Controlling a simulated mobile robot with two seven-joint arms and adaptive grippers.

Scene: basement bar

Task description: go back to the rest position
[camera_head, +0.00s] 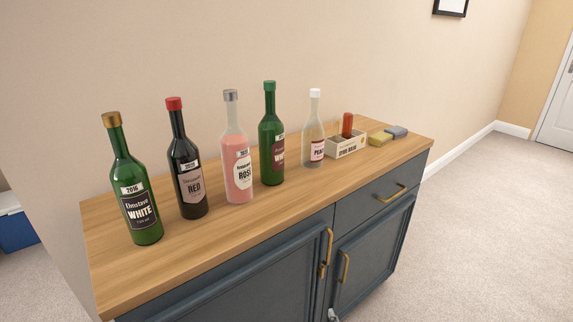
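Neither of my grippers can be made out in the head view. A small grey piece (333,315) shows at the bottom edge in front of the cabinet doors; I cannot tell what it is. A row of bottles stands upright on the cabinet's wooden top (190,254): a green White bottle (140,210), a dark Red bottle (188,182), a pink Rosé bottle (238,178), a green bottle with a dark red label (271,145) and a clear bottle with a white cap (313,135).
A small pale box (346,148) with an upright red item (347,125) stands right of the bottles. The blue cabinet (240,285) fills the front. Carpet (490,220) at right is clear.

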